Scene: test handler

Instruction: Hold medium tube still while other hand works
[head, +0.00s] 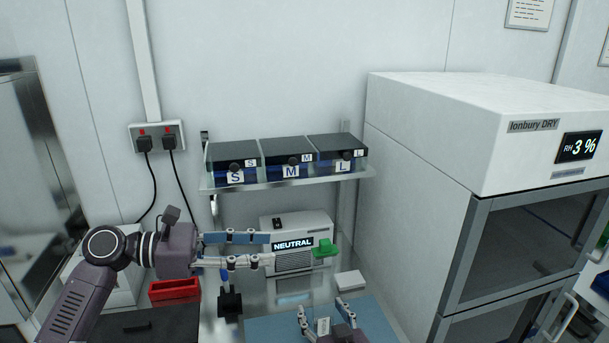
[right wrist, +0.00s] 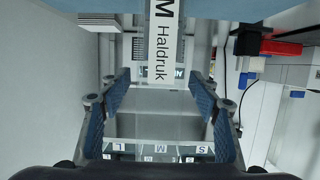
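A clear tube with a white label reading "M Haldruk" (right wrist: 165,45) shows at the top of the right wrist view. In the head view its small label (head: 323,326) lies between the fingers of my right gripper (head: 324,307), over the blue mat (head: 270,328). My right gripper also shows in the right wrist view (right wrist: 160,92), with its blue-padded fingers wide apart on either side and not touching the tube. My left gripper (head: 270,250) points right, fingers apart, with nothing seen between them. The tube's clear ends are hard to make out.
A box marked NEUTRAL (head: 305,262) stands behind, with a green piece (head: 325,248) before it. Boxes marked S (head: 233,160), M (head: 291,172) and L (head: 338,160) sit on a shelf. A red bin (head: 174,291) is left. A dry cabinet (head: 420,180) blocks the right.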

